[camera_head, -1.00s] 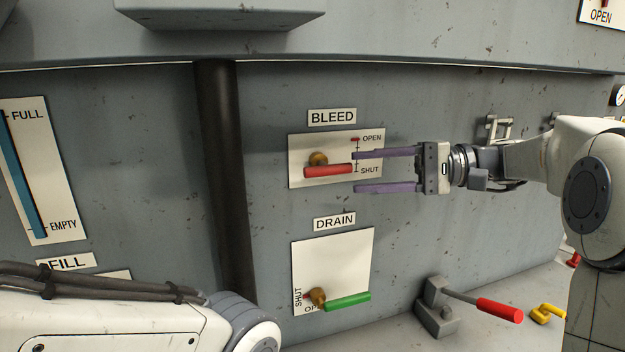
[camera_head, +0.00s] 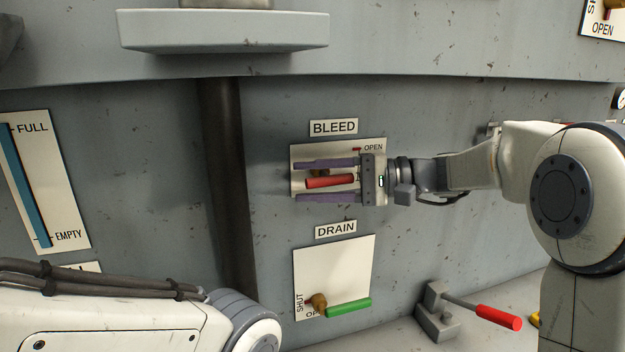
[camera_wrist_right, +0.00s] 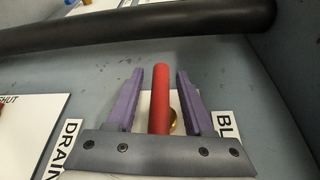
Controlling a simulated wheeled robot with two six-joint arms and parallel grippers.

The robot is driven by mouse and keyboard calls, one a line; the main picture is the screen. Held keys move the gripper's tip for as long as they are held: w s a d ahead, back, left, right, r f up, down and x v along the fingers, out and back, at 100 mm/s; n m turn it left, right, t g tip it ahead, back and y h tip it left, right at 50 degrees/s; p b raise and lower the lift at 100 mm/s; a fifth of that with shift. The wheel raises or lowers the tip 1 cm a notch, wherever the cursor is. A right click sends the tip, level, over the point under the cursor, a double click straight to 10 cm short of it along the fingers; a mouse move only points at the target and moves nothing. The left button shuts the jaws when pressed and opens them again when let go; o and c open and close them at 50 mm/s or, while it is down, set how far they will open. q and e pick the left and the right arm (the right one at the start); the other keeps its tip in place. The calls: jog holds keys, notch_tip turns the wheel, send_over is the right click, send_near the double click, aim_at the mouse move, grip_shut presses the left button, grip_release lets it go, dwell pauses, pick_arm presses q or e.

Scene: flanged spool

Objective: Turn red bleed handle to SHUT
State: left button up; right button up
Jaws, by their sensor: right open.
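My right gripper (camera_head: 298,182) is open, with one purple finger above the handle and one below. In the right wrist view the red handle (camera_wrist_right: 161,98) stands between the two open fingers (camera_wrist_right: 157,78), with visible gaps on both sides. The brass pivot (camera_wrist_right: 174,121) shows beside it. My left gripper is not in view; only my left arm shows.
Below is the DRAIN plate (camera_head: 350,262) with a green handle (camera_head: 348,308). A dark vertical pipe (camera_head: 228,180) runs left of the plates. A red-gripped lever (camera_head: 497,317) stands at lower right. A FULL/EMPTY gauge (camera_head: 55,200) is at far left.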

jog(key=shift+c, duration=0.4)
grip_shut()
jog(key=shift+f+y+b, duration=0.15)
jog(key=shift+y+b, duration=0.15)
jog(key=shift+b, duration=0.45)
jog(key=y+b, duration=0.1)
jog(key=b, duration=0.1)
jog(key=m+y+b, duration=0.1)
jog(key=y+b, duration=0.1)
jog(key=shift+r+m+t+b, duration=0.25)
jog(key=shift+m+t+b, duration=0.05)
jog(key=shift+b, duration=0.05)
jog(key=shift+d+r+m+t+y+b, duration=0.1)
jog(key=shift+r+m+t+y+b, duration=0.3)
jog(key=shift+y+b, duration=0.35)
jog(key=shift+d+r+m+t+y+b, duration=0.1)
jog(key=shift+r+m+y+b, duration=0.05)
jog(key=shift+m+y+b, duration=0.55)
jog(key=shift+o, duration=0.4)
grip_release()
